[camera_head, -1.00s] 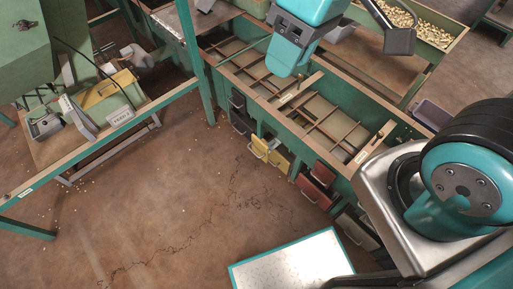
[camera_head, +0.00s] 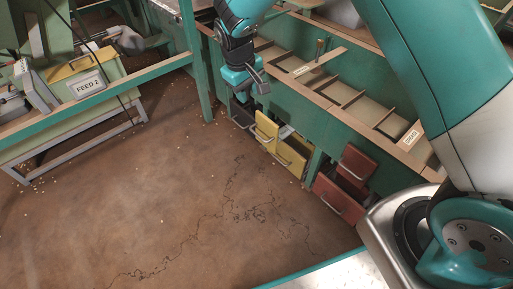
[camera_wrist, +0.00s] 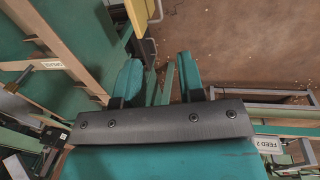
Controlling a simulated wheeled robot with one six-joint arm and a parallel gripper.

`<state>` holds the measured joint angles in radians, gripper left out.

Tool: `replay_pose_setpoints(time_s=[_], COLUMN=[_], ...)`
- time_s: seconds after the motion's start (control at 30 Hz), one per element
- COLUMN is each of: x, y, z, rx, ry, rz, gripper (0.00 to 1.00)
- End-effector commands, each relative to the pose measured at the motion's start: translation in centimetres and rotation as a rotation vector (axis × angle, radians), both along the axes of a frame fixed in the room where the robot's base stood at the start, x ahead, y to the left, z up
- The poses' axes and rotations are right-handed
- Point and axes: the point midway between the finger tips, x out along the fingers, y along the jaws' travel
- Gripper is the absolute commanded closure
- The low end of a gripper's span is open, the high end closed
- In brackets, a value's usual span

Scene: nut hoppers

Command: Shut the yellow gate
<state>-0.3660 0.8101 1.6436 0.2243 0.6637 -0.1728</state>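The yellow gate (camera_head: 266,127) is a panel with a pale bar handle, standing out at an angle from the green bench front, beside another yellow panel (camera_head: 292,156) with its own handle. A yellow edge with a handle (camera_wrist: 141,10) shows at the top of the wrist view, cut off by the frame. My gripper (camera_head: 252,88) is above and slightly left of the yellow gate, apart from it in the head view. In the wrist view its two fingers (camera_wrist: 158,62) are spread with nothing between them.
Red panels (camera_head: 338,196) stand out from the bench to the right. A dark grey panel (camera_head: 241,114) is left of the yellow gate. A green post (camera_head: 193,70) and the FEED 2 bin (camera_head: 88,86) are further left. The cracked brown floor (camera_head: 170,190) in front is clear.

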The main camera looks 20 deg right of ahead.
Motion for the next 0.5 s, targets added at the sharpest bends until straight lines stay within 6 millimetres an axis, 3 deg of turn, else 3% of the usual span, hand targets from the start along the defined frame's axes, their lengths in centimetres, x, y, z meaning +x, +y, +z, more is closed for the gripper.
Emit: replay_pose_setpoints(time_s=[0.03,0.27,0.5], x=[0.3,0.8,1.1], y=[0.0,-0.4,-1.4], z=[-1.8,-4.2,-9.3], rx=[-0.009,-0.022,-0.023], ry=[-0.001,-0.002,0.0], rz=[-0.003,-0.007,-0.008], gripper=[0.64,0.64,0.64])
